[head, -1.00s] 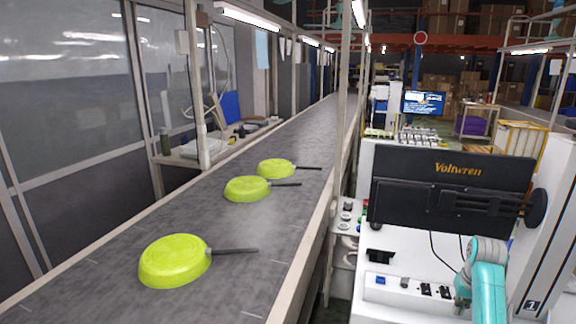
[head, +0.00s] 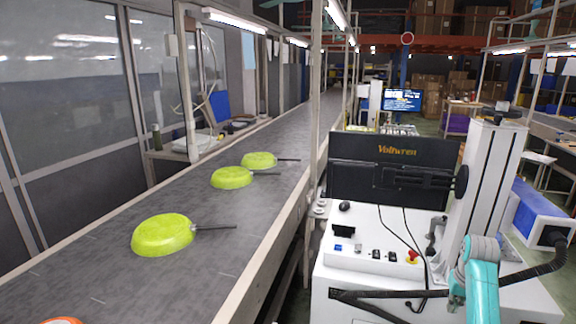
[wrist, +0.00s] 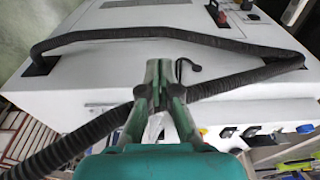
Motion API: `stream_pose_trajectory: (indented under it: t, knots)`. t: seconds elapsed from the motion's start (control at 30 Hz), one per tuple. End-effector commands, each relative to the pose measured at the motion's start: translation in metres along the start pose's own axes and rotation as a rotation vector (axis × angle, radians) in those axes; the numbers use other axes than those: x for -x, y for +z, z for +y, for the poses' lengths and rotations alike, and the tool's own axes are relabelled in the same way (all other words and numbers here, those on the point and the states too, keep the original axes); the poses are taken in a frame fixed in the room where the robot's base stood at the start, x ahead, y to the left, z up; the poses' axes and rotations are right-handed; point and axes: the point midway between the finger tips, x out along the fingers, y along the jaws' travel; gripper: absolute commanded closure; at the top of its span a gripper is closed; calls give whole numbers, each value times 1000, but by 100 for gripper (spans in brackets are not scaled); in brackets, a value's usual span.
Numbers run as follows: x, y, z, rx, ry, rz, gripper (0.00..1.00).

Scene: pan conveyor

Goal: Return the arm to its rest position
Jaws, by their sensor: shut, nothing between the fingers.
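My gripper (wrist: 165,78) shows in the wrist view with its green fingers together and nothing between them. It is over the white cabinet (wrist: 150,20), with a black corrugated hose (wrist: 235,80) close beside the fingers. I cannot tell whether the hose touches them. In the head view my teal arm is folded at the lower right, in front of the cabinet (head: 375,255); the fingers are hard to make out there.
Three lime-green pans lie upside down on the grey conveyor (head: 110,290): a near one (head: 162,235), a middle one (head: 232,177) and a far one (head: 259,160). An orange thing (head: 62,321) peeks in at the bottom left. A black monitor (head: 390,168) stands on the cabinet.

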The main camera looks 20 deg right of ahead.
Motion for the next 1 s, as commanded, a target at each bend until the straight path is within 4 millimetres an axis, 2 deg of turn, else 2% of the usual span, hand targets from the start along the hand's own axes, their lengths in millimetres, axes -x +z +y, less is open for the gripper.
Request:
stream_pose_trajectory:
  t: [0.37,0.63,0.77,1.0]
  knots:
    - [-33,16,-19,20,1,39,100]
    - [-74,41,-44,47,0,96,100]
    - [-102,63,-63,68,-2,138,100]
    - [-158,128,-106,119,-13,256,100]
